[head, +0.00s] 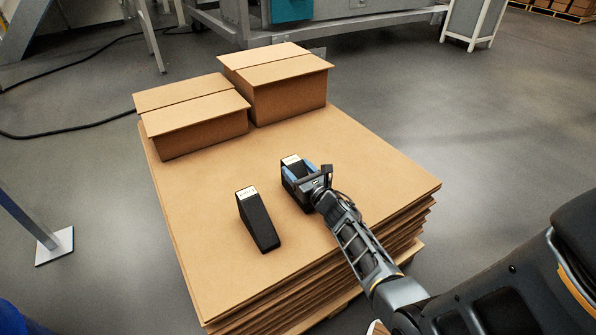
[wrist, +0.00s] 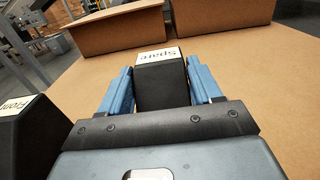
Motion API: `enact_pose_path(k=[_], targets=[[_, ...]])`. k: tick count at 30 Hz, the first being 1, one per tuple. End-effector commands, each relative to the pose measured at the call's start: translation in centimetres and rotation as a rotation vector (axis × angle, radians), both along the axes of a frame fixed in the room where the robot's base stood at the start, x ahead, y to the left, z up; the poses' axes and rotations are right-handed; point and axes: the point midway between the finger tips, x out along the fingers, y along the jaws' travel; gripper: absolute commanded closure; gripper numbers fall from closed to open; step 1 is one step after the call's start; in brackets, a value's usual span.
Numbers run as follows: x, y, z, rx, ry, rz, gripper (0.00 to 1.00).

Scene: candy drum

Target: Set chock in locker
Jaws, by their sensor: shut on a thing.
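Two black wedge chocks with white labels are on the stacked cardboard sheets. My gripper (head: 301,180) is shut on the right chock (head: 291,160). In the wrist view this chock (wrist: 160,78) sits between the two blue fingers, and its label reads "Spare". I cannot tell whether it touches the cardboard. The other chock (head: 257,220) lies to the left of my gripper, clear of it. In the wrist view this left chock (wrist: 30,135) is partly cut off, and its label seems to read "Front". No locker can be made out in either view.
Two closed cardboard boxes, a lower one (head: 200,133) and a taller one (head: 290,100), stand at the back of the sheet stack (head: 370,165). The stack's right side is bare. A metal post on a white foot (head: 55,246) stands at left. Grey floor is open at right.

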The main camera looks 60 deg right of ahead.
Motion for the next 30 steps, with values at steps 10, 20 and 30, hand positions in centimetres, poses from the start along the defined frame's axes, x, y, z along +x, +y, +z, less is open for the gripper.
enact_pose_path(k=[10,20,30], targets=[[0.0,0.0,-0.3,0.001,-0.001,0.0,0.22],[0.0,0.0,-0.3,0.001,-0.001,0.0,0.11],[-2.7,1.7,0.0,0.002,0.002,-0.002,0.11]])
